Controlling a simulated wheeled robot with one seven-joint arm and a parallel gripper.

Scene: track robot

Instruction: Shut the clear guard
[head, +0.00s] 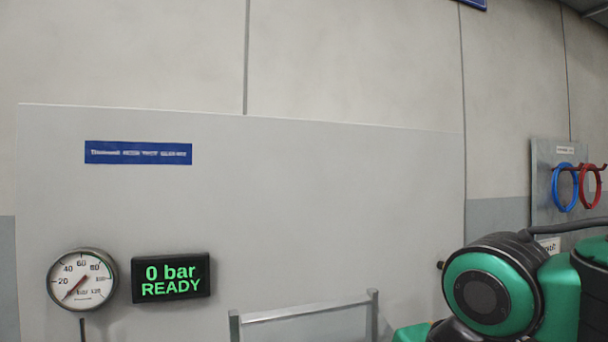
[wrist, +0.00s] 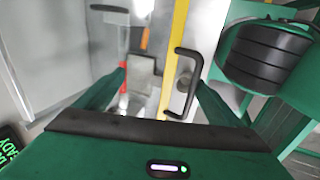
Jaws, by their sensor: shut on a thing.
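In the wrist view, the black bar handle (wrist: 186,85) stands beside a yellow edge strip (wrist: 179,30), which looks like part of the clear guard. My gripper (wrist: 162,82) has its green fingers on either side of the handle, the right one close against it. It is shut on the handle, though the exact contact is hard to see. In the head view, the top of a grey-framed clear panel (head: 300,312) shows at the bottom edge; its lower part is cut off. I cannot tell from these views how far the guard stands open.
A round gauge (head: 82,279) and a display (head: 171,277) reading "0 bar READY" stand at left, before a tall grey panel (head: 330,200). Blue (head: 565,188) and red (head: 590,186) rings hang at right. My green arm fills the lower right.

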